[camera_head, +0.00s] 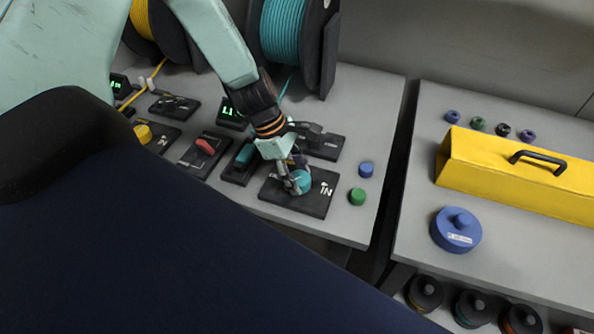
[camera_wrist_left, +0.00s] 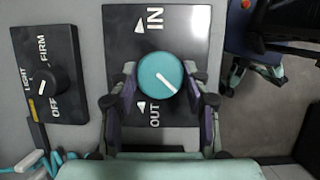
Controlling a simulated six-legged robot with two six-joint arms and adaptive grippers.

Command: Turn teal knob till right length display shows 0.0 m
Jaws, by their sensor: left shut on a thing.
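The teal knob (camera_head: 300,181) sits on a black plate (camera_head: 317,204) near the front right of the left table. In the left wrist view the teal knob (camera_wrist_left: 160,75) has a white line pointing to the lower right, between the IN and OUT marks. My left gripper (camera_head: 296,184) is shut on the knob from above, its fingers on either side in the wrist view (camera_wrist_left: 160,96). The right length display (camera_head: 230,113) shows green characters but is partly hidden by my left arm, so its value cannot be read. My right gripper is not seen.
A black selector knob (camera_wrist_left: 48,82) marked FIRM, LIGHT and OFF lies beside the plate. A red switch (camera_head: 205,147) and yellow knob (camera_head: 143,134) are further left. Blue (camera_head: 366,169) and green (camera_head: 357,196) caps stand right of the plate. A gap separates the right table with its yellow toolbox (camera_head: 480,182).

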